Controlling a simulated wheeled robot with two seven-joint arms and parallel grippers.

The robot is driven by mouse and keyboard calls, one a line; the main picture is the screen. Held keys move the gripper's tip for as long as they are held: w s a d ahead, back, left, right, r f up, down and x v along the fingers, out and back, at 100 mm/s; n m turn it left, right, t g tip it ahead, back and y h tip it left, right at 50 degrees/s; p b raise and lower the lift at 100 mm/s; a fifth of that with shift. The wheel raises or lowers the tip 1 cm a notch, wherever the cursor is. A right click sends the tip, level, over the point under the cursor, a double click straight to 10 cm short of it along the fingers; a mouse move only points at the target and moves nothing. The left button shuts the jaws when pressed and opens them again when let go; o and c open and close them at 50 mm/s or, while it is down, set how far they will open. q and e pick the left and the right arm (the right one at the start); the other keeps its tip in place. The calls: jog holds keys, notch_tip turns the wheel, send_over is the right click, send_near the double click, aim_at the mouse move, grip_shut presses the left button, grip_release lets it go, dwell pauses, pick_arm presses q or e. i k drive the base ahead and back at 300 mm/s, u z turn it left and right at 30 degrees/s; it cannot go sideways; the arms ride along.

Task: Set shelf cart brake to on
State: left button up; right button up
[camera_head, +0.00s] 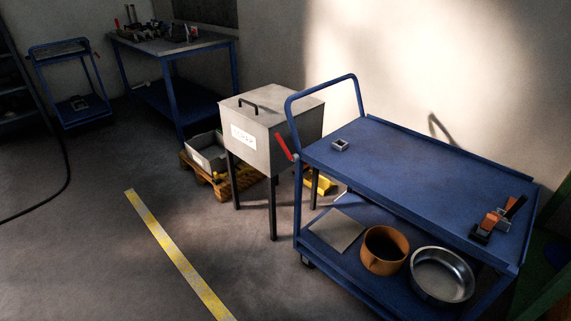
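A blue two-level shelf cart (400,172) stands at the right, with a looped push handle (322,86) at its left end. A red lever (284,147), which looks like the brake lever, sits at the cart's left corner post below the handle. It slants up and to the left, away from the post. A dark wheel (307,262) shows under the near left corner. Neither of my grippers is in view.
The cart carries a small metal block, orange-and-black tools (497,220), an orange pot (384,250) and a steel bowl (442,275). A grey lidded bin (268,120) on legs stands close left of the cart. Open floor with a yellow stripe (178,258) lies at front left.

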aim_at(295, 157)
jog(key=z, duration=0.25)
jog(key=i, duration=1)
jog(key=z, duration=0.15)
